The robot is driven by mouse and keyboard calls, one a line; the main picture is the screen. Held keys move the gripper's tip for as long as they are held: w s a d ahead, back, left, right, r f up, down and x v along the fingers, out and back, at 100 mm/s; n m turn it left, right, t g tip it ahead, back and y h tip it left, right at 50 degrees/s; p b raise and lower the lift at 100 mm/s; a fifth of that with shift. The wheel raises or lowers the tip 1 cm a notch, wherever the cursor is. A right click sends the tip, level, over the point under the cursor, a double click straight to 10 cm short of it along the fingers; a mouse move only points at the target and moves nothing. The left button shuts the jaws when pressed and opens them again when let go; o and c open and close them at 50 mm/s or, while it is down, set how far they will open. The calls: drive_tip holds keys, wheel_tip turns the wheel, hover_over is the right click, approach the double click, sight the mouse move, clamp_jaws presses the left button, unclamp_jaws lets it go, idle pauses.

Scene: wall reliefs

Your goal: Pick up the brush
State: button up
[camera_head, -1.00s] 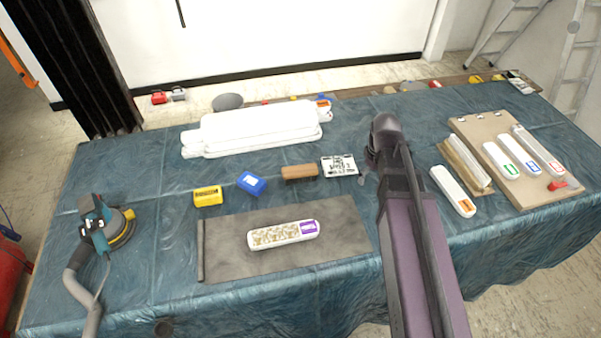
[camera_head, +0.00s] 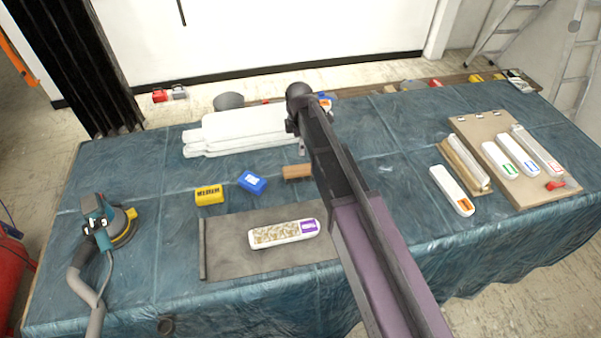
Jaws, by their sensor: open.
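A brown wooden block-like item (camera_head: 296,172), which looks like the brush, lies on the blue-covered table (camera_head: 400,150) behind the grey mat. Its right end meets the edge of my arm in the picture; bristles cannot be made out. My arm reaches in from the lower right, its dark end above the white stack's right part. My gripper (camera_head: 302,146) shows only as a small grey sliver below that end, behind the brown item in the picture. It is open, and nothing shows in it; most of it is hidden.
A grey mat (camera_head: 225,258) bears a white labelled case (camera_head: 270,236). Yellow (camera_head: 209,194) and blue (camera_head: 252,182) boxes lie left of the brown item. White stacked pieces (camera_head: 225,135) lie behind. A sander (camera_head: 105,222) stands left; a board (camera_head: 480,125) with cases lies right.

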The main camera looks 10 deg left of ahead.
sight(300, 168)
drive_tip(key=shift+f, duration=0.1)
wheel_tip(300, 168, down, 8)
drive_tip(key=b, duration=0.8)
drive_tip(key=shift+f+b, duration=0.25)
drive_tip(key=shift+b, duration=0.1)
drive_tip(key=shift+d+f, duration=0.1)
idle(0.4)
drive_tip(key=shift+d+f+b, duration=0.1)
drive_tip(key=shift+f+b, duration=2.4)
drive_tip(key=shift+b, duration=0.1)
drive_tip(key=c, duration=1.2)
